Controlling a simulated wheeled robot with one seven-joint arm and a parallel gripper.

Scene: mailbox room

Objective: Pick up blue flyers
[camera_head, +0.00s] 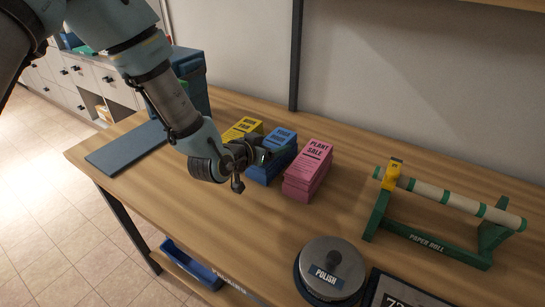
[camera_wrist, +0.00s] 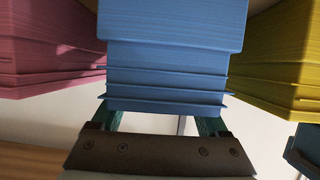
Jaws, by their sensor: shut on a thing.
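The blue flyers (camera_head: 281,140) form a stack on the wooden table, between the yellow stack and the pink stack. My gripper (camera_head: 262,155) is at the near end of the blue stack in the head view. In the wrist view the blue flyers (camera_wrist: 172,60) fill the middle, and my gripper (camera_wrist: 165,122) is shut on them, its green fingers partly hidden by the stack. Whether the stack is clear of the table cannot be told.
Pink flyers (camera_head: 308,168) stand close on the right and yellow flyers (camera_head: 242,129) close on the left. A green paper roll holder (camera_head: 430,240) and a round polish tin (camera_head: 331,268) are further right. Bare table lies in front of the stacks.

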